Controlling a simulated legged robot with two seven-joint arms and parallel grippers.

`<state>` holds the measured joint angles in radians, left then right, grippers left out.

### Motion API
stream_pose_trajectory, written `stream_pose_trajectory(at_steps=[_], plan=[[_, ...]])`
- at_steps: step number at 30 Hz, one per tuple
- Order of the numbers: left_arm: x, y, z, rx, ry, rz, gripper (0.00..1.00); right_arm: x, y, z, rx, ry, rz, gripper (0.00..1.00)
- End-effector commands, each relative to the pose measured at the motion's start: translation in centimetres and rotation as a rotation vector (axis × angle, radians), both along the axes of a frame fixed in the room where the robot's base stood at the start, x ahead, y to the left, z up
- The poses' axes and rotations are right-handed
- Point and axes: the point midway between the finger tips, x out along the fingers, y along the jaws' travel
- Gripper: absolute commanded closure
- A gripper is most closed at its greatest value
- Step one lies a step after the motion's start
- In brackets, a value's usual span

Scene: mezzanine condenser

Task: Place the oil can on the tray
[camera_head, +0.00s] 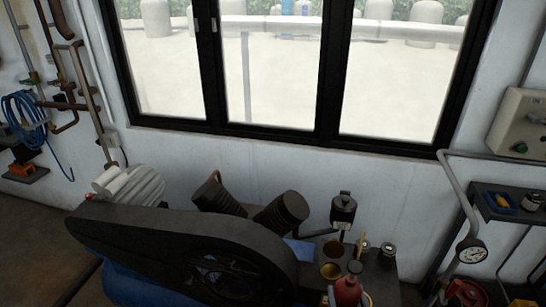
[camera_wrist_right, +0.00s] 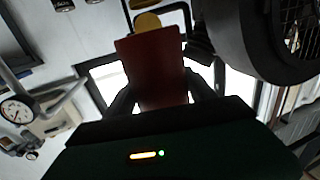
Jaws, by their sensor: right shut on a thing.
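The red oil can (camera_head: 348,289), with a dark cap, stands out at the bottom of the head view. My right gripper (camera_head: 349,298) shows only as fingertips at the can's two sides, shut on it. In the right wrist view the red can (camera_wrist_right: 152,72) is between the dark fingers (camera_wrist_right: 157,95), with a yellowish round part beyond it. A dark flat surface (camera_head: 385,285) lies behind and beside the can; I cannot tell whether it is the tray. The can's base is hidden. My left gripper is not in view.
Brass-coloured cups (camera_head: 331,271) and small jars (camera_head: 388,250) stand close behind the can. The large black compressor guard (camera_head: 180,245) fills the left. A pressure gauge (camera_head: 471,252) on a grey hose and a dark shelf (camera_head: 500,208) with small items are at right.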

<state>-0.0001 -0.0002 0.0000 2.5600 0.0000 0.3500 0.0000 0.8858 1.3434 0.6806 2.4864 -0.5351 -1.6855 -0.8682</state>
Motion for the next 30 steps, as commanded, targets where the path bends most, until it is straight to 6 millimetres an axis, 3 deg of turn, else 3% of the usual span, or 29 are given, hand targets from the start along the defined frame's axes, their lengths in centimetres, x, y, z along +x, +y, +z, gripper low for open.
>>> stream_pose_trajectory(at_steps=[10,13,17,24,30], plan=[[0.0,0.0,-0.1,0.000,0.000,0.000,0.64,0.1,-0.1,0.5,-0.001,-0.024,-0.003,1.00],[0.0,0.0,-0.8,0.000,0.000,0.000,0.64,0.0,-0.3,-0.2,-0.001,-0.023,-0.007,1.00],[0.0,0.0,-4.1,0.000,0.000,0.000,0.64,-0.2,-1.1,-3.6,-0.001,-0.018,-0.029,1.00],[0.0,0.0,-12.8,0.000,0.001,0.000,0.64,-1.4,-4.4,-12.1,0.000,-0.012,-0.113,1.00],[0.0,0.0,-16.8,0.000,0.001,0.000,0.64,-2.2,-6.5,-15.8,-0.001,-0.015,-0.167,1.00]])
